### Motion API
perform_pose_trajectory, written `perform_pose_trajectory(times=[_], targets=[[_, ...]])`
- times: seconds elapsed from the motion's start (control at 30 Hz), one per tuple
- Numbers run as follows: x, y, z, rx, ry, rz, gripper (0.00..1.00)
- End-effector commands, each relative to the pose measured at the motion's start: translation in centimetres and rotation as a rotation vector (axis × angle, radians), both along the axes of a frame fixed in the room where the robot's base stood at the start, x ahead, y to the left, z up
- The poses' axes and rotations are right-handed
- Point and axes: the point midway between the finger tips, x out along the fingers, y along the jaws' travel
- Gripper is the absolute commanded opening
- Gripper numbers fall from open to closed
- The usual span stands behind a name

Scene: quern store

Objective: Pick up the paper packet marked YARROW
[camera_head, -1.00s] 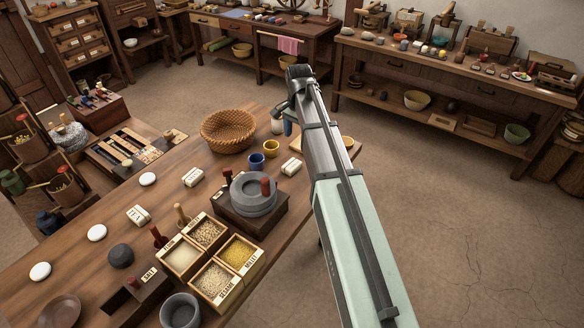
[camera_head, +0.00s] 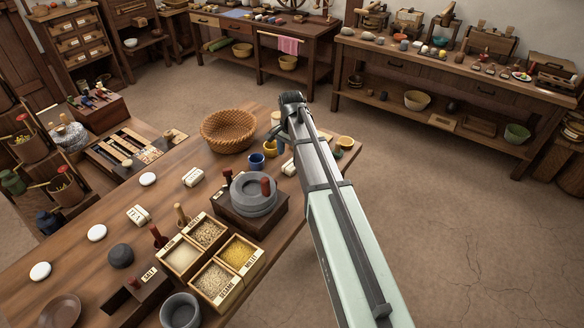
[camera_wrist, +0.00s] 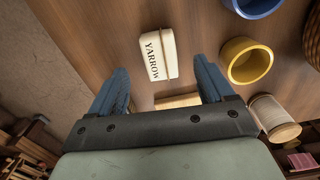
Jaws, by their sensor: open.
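The paper packet marked YARROW (camera_wrist: 158,54) is a cream packet with dark lettering, lying on the wooden table. In the wrist view it is ahead of my gripper (camera_wrist: 163,86), between the lines of the two blue fingers. The fingers are apart and nothing is between their tips. In the head view the packet (camera_head: 289,167) is partly hidden by my arm, right of the blue cup. My gripper (camera_head: 282,138) shows there above the table's far end, its fingers mostly hidden.
A yellow cup (camera_wrist: 248,62) and a blue cup (camera_head: 256,161) stand beside the packet. A cream cylinder (camera_wrist: 273,118) stands near the right finger. A wicker basket (camera_head: 228,131), a quern (camera_head: 254,194) and other packets (camera_head: 193,177) share the table.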

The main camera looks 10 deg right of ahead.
Motion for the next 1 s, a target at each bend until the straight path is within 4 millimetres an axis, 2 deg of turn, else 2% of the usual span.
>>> perform_pose_trajectory(times=[0.17, 0.5, 0.8, 1.0], targets=[[0.0, 0.0, -0.8, 0.0, 0.0, 0.0, 0.81], [0.0, -0.1, -4.7, 0.0, 0.001, 0.0, 0.81], [0.0, -0.1, -5.2, 0.0, -0.001, 0.0, 0.81], [0.0, -0.1, -5.2, 0.0, 0.0, 0.0, 0.63]])
